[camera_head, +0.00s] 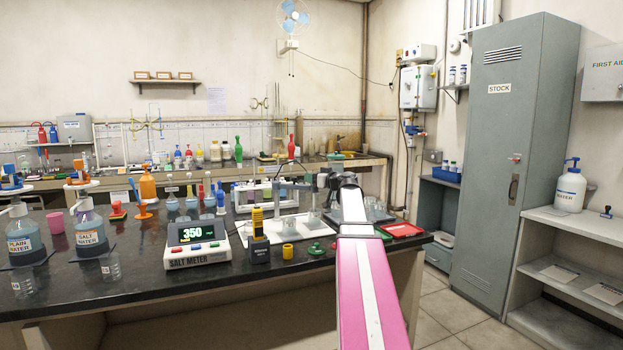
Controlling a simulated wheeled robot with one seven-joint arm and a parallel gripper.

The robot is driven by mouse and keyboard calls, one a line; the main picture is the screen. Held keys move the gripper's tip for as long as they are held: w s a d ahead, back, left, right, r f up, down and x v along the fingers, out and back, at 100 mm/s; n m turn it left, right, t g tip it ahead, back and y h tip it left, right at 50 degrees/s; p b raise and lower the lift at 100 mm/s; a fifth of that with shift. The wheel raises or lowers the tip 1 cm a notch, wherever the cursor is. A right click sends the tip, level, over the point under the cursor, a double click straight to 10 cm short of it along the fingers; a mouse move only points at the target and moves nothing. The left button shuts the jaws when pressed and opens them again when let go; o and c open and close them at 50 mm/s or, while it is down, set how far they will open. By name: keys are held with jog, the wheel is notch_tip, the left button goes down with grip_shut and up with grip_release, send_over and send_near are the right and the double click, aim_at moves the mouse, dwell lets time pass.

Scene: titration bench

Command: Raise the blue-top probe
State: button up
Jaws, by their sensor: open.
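A slim upright piece with a blue top (221,197) stands behind the salt meter (197,245) on the black bench; it looks like the blue-top probe, but it is too small to be sure.
A yellow and black device (258,236) stands right of the meter. A white board (282,231) with beakers lies between it and my arm. Bottles and flasks crowd the bench's left. A red tray (402,230) lies at the right end. The floor right of the bench is clear.

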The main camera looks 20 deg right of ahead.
jog(key=shift+w+a, duration=0.3)
jog(key=shift+w, duration=0.35)
grip_shut()
notch_tip(320, 180, up, 7)
jog(key=shift+r, duration=0.2)
grip_release()
jog(key=shift+s, duration=0.1)
jog(key=v, duration=1)
jog(key=shift+s+d, duration=0.2)
jog(key=shift+s, duration=0.05)
